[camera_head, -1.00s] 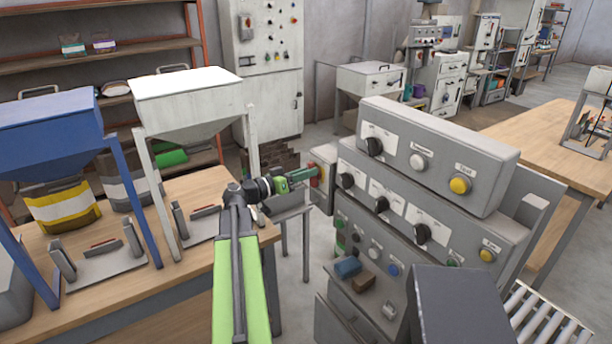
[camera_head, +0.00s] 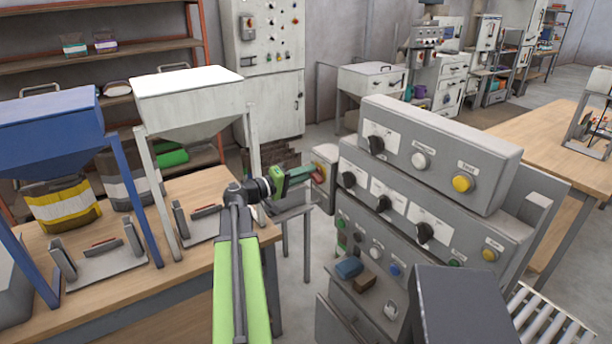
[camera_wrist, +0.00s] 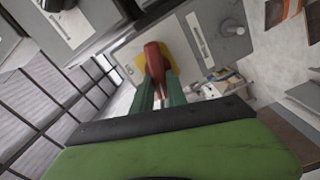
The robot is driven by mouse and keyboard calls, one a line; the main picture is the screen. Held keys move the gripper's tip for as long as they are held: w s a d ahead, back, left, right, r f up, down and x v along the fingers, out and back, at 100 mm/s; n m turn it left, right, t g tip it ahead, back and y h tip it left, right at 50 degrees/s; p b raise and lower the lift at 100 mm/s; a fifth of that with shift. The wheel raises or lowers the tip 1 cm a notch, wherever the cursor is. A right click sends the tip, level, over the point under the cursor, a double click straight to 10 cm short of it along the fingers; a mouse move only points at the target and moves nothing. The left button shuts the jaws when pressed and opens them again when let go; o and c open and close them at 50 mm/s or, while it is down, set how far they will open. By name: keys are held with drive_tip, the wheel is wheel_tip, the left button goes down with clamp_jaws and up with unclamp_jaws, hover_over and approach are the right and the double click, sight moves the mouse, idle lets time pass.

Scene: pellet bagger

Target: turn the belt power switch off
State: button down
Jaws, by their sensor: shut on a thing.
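The belt power switch appears as a red handle (camera_wrist: 155,58) on a yellow backing plate (camera_wrist: 128,60), on the side box (camera_head: 326,153) of the grey control console. In the head view the red handle (camera_head: 319,174) is small and partly hidden by my fingers. My gripper (camera_head: 313,172) reaches in from the left at the box. In the wrist view its two green fingers (camera_wrist: 158,80) are shut on the red handle from both sides. A white label strip (camera_wrist: 198,38) is beside the handle; I cannot read its text.
The console (camera_head: 440,150) carries several black knobs and coloured buttons close to the right of my gripper. A grey round knob (camera_wrist: 232,27) is near the handle. A wooden bench (camera_head: 190,215) with white and blue hoppers stands at left. A blue block (camera_head: 348,267) lies on the console's ledge.

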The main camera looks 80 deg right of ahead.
drive_tip(key=shift+d+f+n, duration=0.1)
drive_tip(key=shift+n, duration=1.5)
drive_tip(key=c, duration=1.3)
unclamp_jaws()
drive_tip(key=shift+f, duration=0.1)
drive_tip(key=v, duration=1.7)
drive_tip(key=shift+w+a, duration=0.1)
drive_tip(key=shift+a, duration=0.15)
